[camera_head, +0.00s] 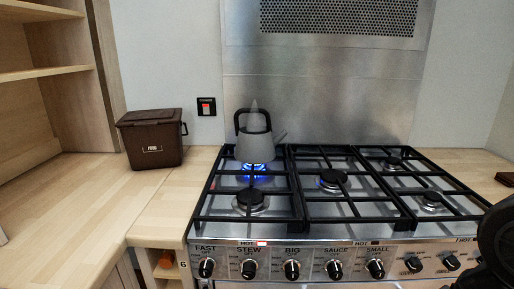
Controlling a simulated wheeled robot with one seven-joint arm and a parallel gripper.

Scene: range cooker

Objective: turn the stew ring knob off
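The stew ring knob (249,269) is on the cooker's front panel, second from the left, under the label STEW. It is black with a pale pointer mark, too small here to read its exact angle. A blue flame (254,170) burns on the back left ring, under a grey kettle (255,138). The front left ring (250,199) shows no flame. A dark rounded part at the right edge looks like part of my arm. My gripper's fingers are not in view, and nothing touches the stew knob.
The fast knob (206,268) and the big knob (292,270) flank the stew knob closely. More knobs run to the right. Black grates (297,190) cover the hob. A brown food bin (151,140) stands on the wooden worktop (80,205) at left. A red switch (206,107) is on the wall.

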